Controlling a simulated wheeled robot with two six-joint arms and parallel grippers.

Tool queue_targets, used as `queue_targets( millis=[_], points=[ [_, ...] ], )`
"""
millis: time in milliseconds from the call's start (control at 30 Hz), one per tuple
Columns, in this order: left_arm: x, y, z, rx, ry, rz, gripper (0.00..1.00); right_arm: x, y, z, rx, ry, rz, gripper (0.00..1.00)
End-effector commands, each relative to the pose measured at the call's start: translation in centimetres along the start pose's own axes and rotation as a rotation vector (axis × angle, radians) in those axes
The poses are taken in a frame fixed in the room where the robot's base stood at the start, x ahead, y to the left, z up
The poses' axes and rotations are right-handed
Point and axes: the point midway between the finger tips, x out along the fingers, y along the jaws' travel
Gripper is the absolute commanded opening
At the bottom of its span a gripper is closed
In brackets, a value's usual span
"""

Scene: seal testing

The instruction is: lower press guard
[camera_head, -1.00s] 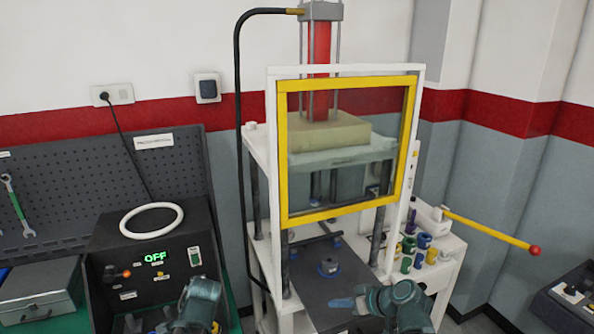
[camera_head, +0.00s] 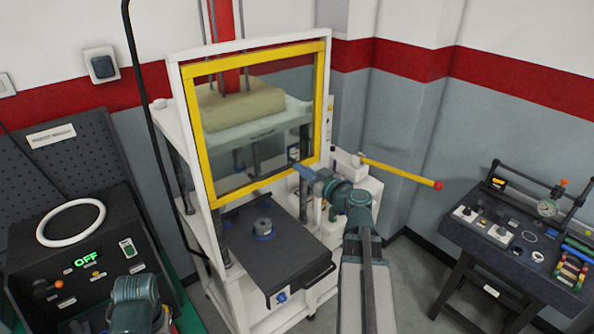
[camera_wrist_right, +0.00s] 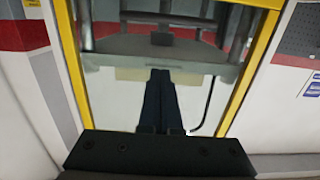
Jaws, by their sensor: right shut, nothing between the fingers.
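The press guard (camera_head: 203,150) is a clear pane in a yellow frame on the front of the white press. It sits raised, with the press opening below its bottom bar uncovered. My right gripper (camera_head: 303,171) is shut and empty, its blue fingertips near the right end of the bottom bar; I cannot tell whether they touch it. In the right wrist view its dark fingers (camera_wrist_right: 160,75) show against the pane, between the guard's yellow sides (camera_wrist_right: 250,72). My left wrist is at the lower left; I cannot make out the left fingers.
A dark plate (camera_head: 270,250) with a small round piece (camera_head: 263,227) lies below the guard. A yellow lever with a red knob (camera_head: 438,185) sticks out to the right. A control box (camera_head: 85,250) with a white ring stands left; a black bench (camera_head: 510,250) stands right.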

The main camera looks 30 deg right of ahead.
Motion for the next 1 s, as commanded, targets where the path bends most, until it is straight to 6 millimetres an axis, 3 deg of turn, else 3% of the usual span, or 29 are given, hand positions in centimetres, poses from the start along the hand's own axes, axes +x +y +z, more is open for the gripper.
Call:
queue_targets(
  millis=[100, 367, 400, 600, 1000],
  points=[
    [0.2, 0.0, 0.0, 0.001, 0.000, 0.000, 0.00, 2.9, 0.1, 0.1, 0.000, -0.001, -0.004, 0.00],
    [0.5, 0.0, -0.1, 0.003, 0.001, -0.001, 0.00, 8.3, 0.1, 0.1, 0.000, -0.001, -0.005, 0.00],
    [1.8, 0.1, -0.1, 0.004, 0.001, -0.001, 0.00, 8.0, 0.0, 1.4, 0.000, -0.001, -0.002, 0.00],
    [3.6, 0.3, -0.3, 0.006, 0.002, -0.001, 0.00, 8.3, -0.1, 3.2, 0.000, -0.001, -0.002, 0.00],
    [4.3, 0.3, -0.3, 0.005, 0.002, -0.001, 0.00, 8.5, -0.1, 3.9, 0.000, -0.001, -0.002, 0.00]
  ],
)
